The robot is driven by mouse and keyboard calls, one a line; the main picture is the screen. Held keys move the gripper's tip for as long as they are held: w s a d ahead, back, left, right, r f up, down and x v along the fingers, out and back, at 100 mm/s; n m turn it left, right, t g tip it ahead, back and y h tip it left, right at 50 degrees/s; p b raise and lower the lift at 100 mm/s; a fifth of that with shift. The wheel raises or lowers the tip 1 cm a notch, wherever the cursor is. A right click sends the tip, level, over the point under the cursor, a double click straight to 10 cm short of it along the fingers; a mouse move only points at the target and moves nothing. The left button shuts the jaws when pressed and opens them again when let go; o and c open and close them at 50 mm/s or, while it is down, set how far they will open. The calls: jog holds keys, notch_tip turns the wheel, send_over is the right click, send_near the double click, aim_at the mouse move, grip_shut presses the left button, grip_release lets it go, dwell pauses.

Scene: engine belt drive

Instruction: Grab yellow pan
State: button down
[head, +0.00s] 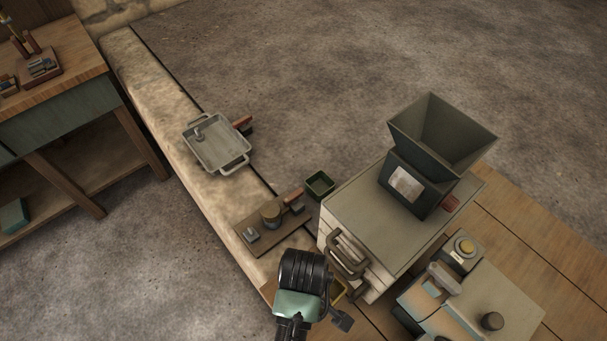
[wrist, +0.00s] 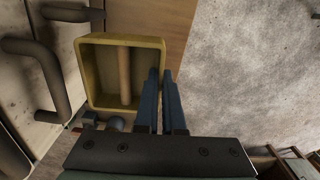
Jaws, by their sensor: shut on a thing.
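The yellow pan (wrist: 88,80) is a small square open box with yellow walls, seen from above in the wrist view. A light brown rod shows upright in the picture across its inside. My gripper (wrist: 163,72) is at the pan's right wall, with its two dark fingers close together and shut on that wall. In the head view only a yellowish edge of the pan (head: 338,293) shows beside my wrist. My arm hides most of it and my fingertips there.
A grey cabinet (head: 345,215) with dark handles and a hopper (head: 440,135) stands close right of the pan. Open floor lies beyond.

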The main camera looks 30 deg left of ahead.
notch_tip(320, 180, up, 8)
jog(key=shift+w+f, duration=0.1)
jog(key=shift+f, duration=0.1)
notch_tip(320, 180, up, 11)
jog(key=p, duration=1.1)
jog(key=shift+r, duration=0.15)
